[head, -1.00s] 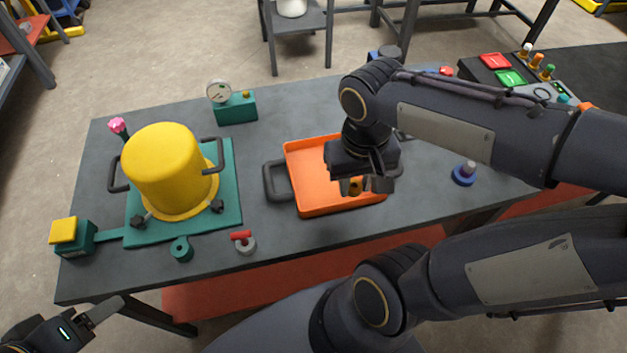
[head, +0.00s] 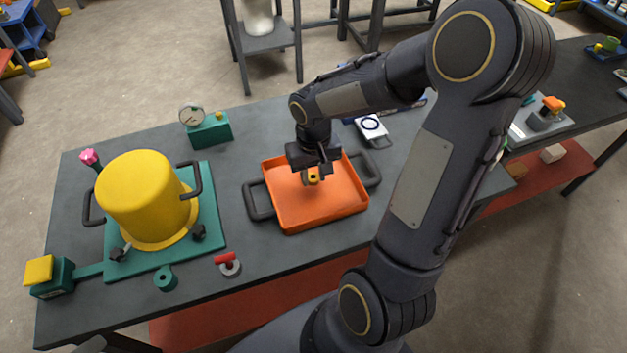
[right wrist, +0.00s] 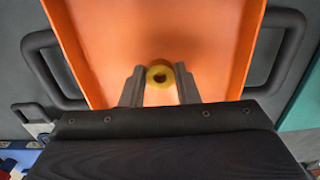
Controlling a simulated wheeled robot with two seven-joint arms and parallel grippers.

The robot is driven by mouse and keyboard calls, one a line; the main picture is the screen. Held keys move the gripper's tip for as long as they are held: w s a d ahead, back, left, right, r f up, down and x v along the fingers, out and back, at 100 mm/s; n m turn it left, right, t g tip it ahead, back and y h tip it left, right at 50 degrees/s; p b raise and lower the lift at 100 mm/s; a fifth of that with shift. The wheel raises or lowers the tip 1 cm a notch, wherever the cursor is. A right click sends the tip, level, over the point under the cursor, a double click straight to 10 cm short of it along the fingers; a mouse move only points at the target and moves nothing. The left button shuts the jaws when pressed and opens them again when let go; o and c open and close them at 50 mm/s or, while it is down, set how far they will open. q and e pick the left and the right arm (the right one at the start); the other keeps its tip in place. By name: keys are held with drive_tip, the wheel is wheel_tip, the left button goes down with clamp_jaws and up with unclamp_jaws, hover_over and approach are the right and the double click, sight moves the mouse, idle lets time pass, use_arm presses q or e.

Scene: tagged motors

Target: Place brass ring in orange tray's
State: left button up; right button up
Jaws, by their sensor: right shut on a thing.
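The orange tray (head: 290,218) lies on the dark grey table, with a dark handle on each side. My right gripper (head: 312,178) is over the tray, pointing down, and shut on the brass ring (head: 313,175). In the right wrist view the brass ring (right wrist: 160,76) sits between the two fingertips, its hole visible, with the orange tray floor (right wrist: 205,40) behind it. I cannot tell whether the ring touches the tray floor. The tray shows no other thing in it. My left gripper is not clearly in view.
A yellow motor (head: 147,195) stands on a green base at the left. A gauge on a green block (head: 210,130) is at the back. A grey ring with a red tag (head: 230,266) and a green ring (head: 165,278) lie near the front edge. A white device (head: 371,127) lies behind the tray.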

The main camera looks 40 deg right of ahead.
sight(313, 190)
wheel_tip(313, 190, down, 3)
drive_tip(key=shift+w+f, duration=0.1)
drive_tip(key=shift+f+b, duration=0.2)
drive_tip(key=shift+b, duration=0.15)
drive_tip(key=o, duration=1)
drive_tip(key=shift+r, duration=0.1)
